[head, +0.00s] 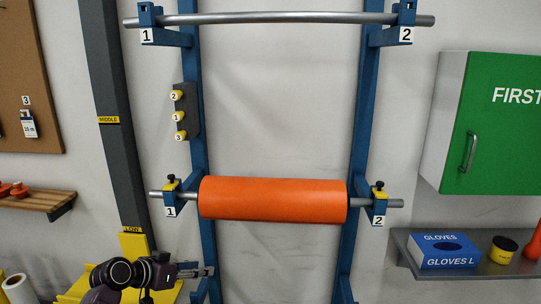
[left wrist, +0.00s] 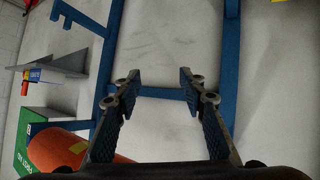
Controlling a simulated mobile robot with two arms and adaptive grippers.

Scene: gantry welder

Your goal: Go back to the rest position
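My left gripper (head: 206,271) is low in the head view, in front of the left post of the blue rack and below the orange roll (head: 272,199). In the left wrist view its two fingers (left wrist: 157,88) stand apart with nothing between them, so it is open and empty. The orange roll sits on a metal bar resting in the lower brackets, labelled 1 (head: 170,204) and 2 (head: 379,213). The roll also shows at the lower left of the left wrist view (left wrist: 85,147). My right gripper is in neither view.
An upper metal bar (head: 280,17) rests across the blue rack. A grey shelf at right holds a blue gloves box (head: 443,251) and a yellow tin (head: 502,249). A green first aid cabinet (head: 495,125) hangs above. A wooden shelf (head: 40,201) is at left.

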